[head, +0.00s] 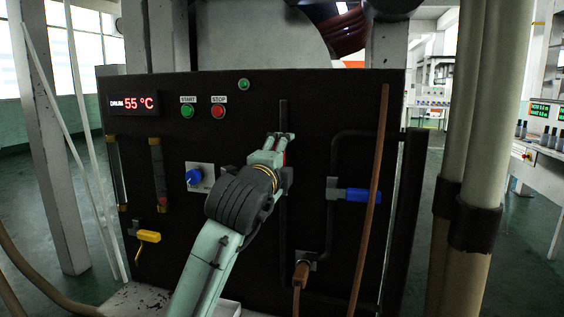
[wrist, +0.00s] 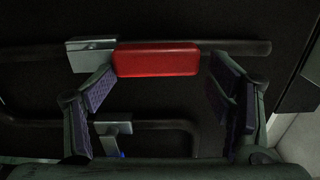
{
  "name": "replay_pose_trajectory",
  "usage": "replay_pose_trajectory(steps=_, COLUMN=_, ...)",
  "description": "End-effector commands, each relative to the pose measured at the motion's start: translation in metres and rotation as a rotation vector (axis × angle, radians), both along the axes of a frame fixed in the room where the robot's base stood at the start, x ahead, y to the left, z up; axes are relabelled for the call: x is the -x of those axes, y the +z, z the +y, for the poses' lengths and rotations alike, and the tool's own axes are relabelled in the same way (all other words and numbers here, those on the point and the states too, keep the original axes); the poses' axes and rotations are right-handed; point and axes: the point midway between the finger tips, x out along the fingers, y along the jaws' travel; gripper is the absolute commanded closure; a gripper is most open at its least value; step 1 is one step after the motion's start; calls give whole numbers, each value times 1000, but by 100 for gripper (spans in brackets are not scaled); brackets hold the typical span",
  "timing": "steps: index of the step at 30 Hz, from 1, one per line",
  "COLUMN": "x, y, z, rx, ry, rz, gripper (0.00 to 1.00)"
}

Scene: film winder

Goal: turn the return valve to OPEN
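A valve with a red handle (wrist: 157,60) and a grey metal body (wrist: 90,46) sits on a dark pipe in the wrist view. The handle lies along the pipe. My gripper (wrist: 164,86) is open, one finger on either side of the handle, with visible gaps. In the head view my gripper (head: 280,143) is at the panel's middle pipe and hides most of that valve. A valve with a blue handle (head: 362,195) sits to its right, its handle crosswise to its vertical pipe. No return or OPEN label is readable, so I cannot tell which valve is named.
The black panel (head: 330,100) carries a display (head: 133,103) reading 55 °C, a green START button (head: 187,111), a red STOP button (head: 218,111), a blue knob (head: 194,177) and a yellow handle (head: 149,236). A brown hose (head: 371,190) crosses in front on the right.

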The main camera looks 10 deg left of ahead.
Motion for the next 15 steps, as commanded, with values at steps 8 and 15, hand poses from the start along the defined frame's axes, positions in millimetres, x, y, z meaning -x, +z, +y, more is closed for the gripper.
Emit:
replay_pose_trajectory(steps=8, x=0, y=-2, z=1, rx=2, ry=1, rz=5, gripper=17)
replay_pose_trajectory(steps=15, x=4, y=-3, z=1, rx=3, ry=0, rz=6, gripper=17)
